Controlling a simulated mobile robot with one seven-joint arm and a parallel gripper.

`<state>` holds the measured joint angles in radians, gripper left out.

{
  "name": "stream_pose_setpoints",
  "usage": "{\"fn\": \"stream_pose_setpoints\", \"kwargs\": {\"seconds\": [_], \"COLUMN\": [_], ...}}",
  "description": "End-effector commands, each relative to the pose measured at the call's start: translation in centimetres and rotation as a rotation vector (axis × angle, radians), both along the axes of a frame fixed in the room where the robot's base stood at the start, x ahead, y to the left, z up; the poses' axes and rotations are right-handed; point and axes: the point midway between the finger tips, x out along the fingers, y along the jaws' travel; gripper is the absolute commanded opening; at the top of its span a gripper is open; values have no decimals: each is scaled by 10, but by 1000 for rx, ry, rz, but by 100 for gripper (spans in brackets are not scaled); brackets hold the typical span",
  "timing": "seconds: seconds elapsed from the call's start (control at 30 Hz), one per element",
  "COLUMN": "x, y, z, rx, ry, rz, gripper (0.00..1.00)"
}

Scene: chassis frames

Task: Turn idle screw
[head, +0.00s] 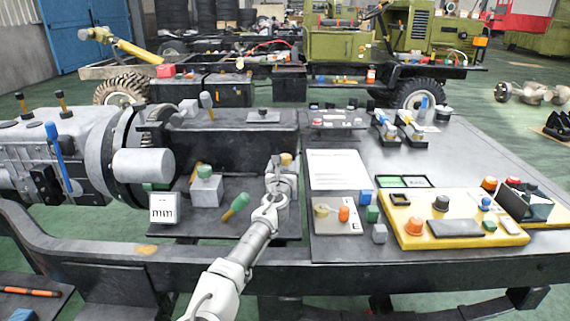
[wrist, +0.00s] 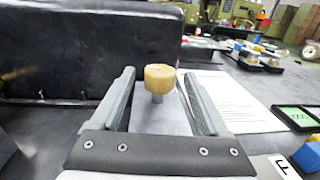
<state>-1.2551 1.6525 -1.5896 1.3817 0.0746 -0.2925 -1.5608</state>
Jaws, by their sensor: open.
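A tan round knob (wrist: 159,78) on a short grey stem stands upright on a pale block (wrist: 160,118) in the wrist view. I take it for the idle screw, though no label shows on it. It also shows in the head view (head: 286,158), at the tip of my arm. My gripper (wrist: 158,73) is open, with one finger on each side of the knob. Gaps show between the knob and both fingers, so it is not gripped. In the head view my gripper (head: 279,168) partly hides the block.
A black box-like housing (wrist: 75,50) rises behind the knob. A grey block with a yellow lever (head: 205,188) and a green-handled tool (head: 236,207) lie left of my arm. A white sheet (head: 337,169) and a yellow control panel (head: 455,215) are on the right.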

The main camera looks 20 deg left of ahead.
Motion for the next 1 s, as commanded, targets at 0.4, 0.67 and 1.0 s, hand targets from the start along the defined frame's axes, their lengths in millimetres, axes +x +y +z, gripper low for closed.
{"fn": "stream_pose_setpoints", "kwargs": {"seconds": [0.4,0.67,1.0], "x": [6,6,6], "y": [1,1,0], "z": [0,0,0], "rx": [0,0,0], "ry": [0,0,0], "rz": [0,0,1], "gripper": [78,33,0]}}
